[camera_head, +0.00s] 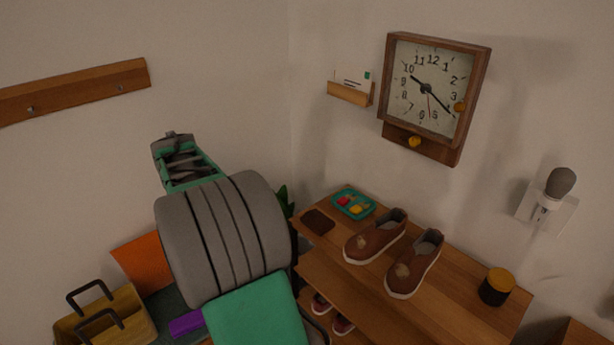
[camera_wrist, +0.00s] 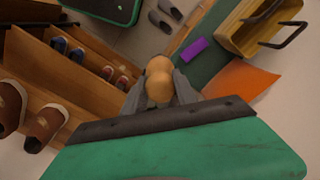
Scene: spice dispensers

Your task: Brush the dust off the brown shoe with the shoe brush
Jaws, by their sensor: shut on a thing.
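Two brown shoes, a left one (camera_head: 376,236) and a right one (camera_head: 415,263), stand side by side on the wooden shelf top. Each has a pale tan dust patch near the toe. They also show at the left edge of the wrist view (camera_wrist: 45,127). My gripper (camera_wrist: 159,88) is shut on a rounded tan wooden thing, which looks like the shoe brush (camera_wrist: 159,79). Its bristles are not visible. The gripper and the brush are apart from the shoes, out over the floor side of the shelf. In the head view my arm hides the gripper.
The shelf top (camera_head: 456,300) also holds a teal tray (camera_head: 354,204), a dark brown flat piece (camera_head: 318,222) and a dark jar with an orange lid (camera_head: 497,288). More shoes (camera_wrist: 68,48) sit on lower shelves. A yellow box with handles (camera_head: 108,322) stands at lower left.

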